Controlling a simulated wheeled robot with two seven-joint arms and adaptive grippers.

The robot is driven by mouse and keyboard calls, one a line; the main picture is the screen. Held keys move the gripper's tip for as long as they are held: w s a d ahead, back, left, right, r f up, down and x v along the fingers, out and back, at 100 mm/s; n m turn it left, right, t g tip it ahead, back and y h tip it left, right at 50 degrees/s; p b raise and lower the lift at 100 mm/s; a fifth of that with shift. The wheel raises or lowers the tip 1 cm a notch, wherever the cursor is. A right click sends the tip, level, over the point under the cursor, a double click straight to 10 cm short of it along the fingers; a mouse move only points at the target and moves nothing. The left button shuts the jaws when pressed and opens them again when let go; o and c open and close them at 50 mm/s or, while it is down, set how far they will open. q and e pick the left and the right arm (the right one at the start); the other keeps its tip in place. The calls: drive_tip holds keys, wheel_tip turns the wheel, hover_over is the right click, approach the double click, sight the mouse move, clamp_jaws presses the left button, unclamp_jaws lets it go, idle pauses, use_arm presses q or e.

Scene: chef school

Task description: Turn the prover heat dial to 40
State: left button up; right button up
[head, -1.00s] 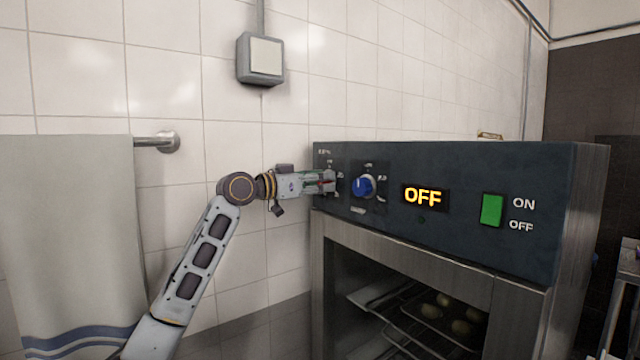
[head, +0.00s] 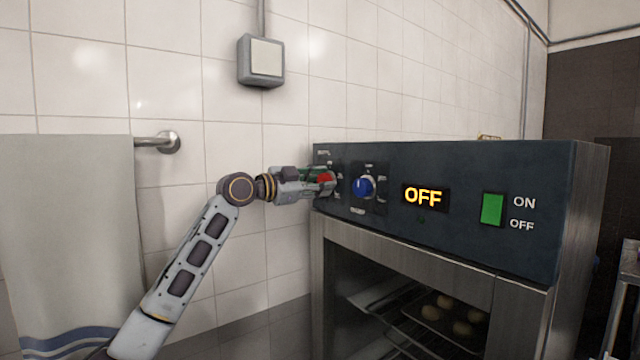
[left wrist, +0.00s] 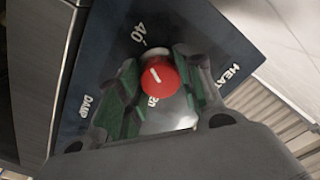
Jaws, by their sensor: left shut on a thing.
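The heat dial is a red knob with a white pointer line, between my fingers in the left wrist view (left wrist: 160,79); its red face also shows in the head view (head: 324,180). The line slants up and left, roughly toward the printed 40 (left wrist: 138,33); I cannot tell if it is exactly on it. HEAT is printed to the right of the knob; a partly hidden number lies below it. My left gripper (head: 325,182) is shut on the knob at the left end of the prover's dark panel (head: 460,240). My right gripper is out of view.
A blue knob (head: 362,187) sits just right of the gripper. Further right are a display (head: 424,197) reading OFF and a green switch (head: 492,209). A towel (head: 65,230) hangs at the left. Buns show inside the prover below.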

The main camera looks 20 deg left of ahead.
use_arm(q)
drive_tip(key=shift+f, duration=0.3)
drive_tip(key=o, duration=1)
drive_tip(key=shift+r, duration=0.15)
drive_tip(key=shift+o, duration=0.2)
drive_tip(key=shift+s+a+r, duration=0.1)
drive_tip(key=v, duration=0.7)
